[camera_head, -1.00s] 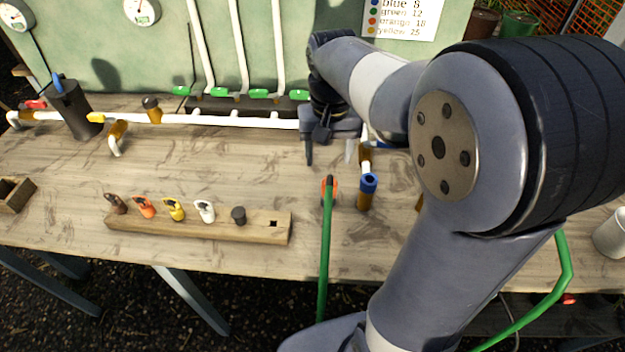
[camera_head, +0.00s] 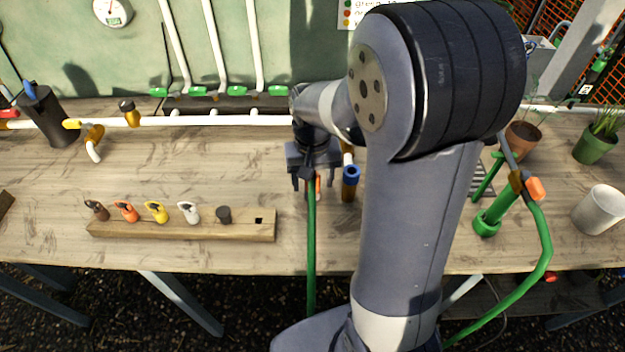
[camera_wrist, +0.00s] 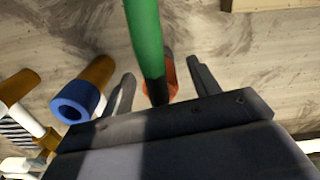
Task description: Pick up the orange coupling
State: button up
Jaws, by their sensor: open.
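A small orange coupling (camera_head: 318,187) is on the bench, largely hidden behind a green hose (camera_head: 311,240). In the wrist view its orange side (camera_wrist: 172,76) shows beside the dark end of the hose (camera_wrist: 146,38); I cannot tell whether they are joined. My gripper (camera_head: 311,186) is low over the bench, open, pointing down, with the coupling between its fingers. In the wrist view my gripper (camera_wrist: 162,76) has one finger on each side of the hose and coupling, with gaps visible. Contact with the bench is hidden.
A blue-topped brown fitting (camera_head: 350,180) stands close right of my gripper, outside the fingers in the wrist view (camera_wrist: 78,98). A wooden rack (camera_head: 250,229) with coloured pieces, one orange (camera_head: 126,211), lies left. White pipe (camera_head: 220,120) runs behind. Bench is clear between.

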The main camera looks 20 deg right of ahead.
jog(key=c, duration=1.1)
jog(key=shift+r, duration=0.1)
notch_tip(320, 180, up, 10)
dwell(0.3)
jog(key=shift+r+p, duration=2.4)
jog(key=shift+r, duration=0.05)
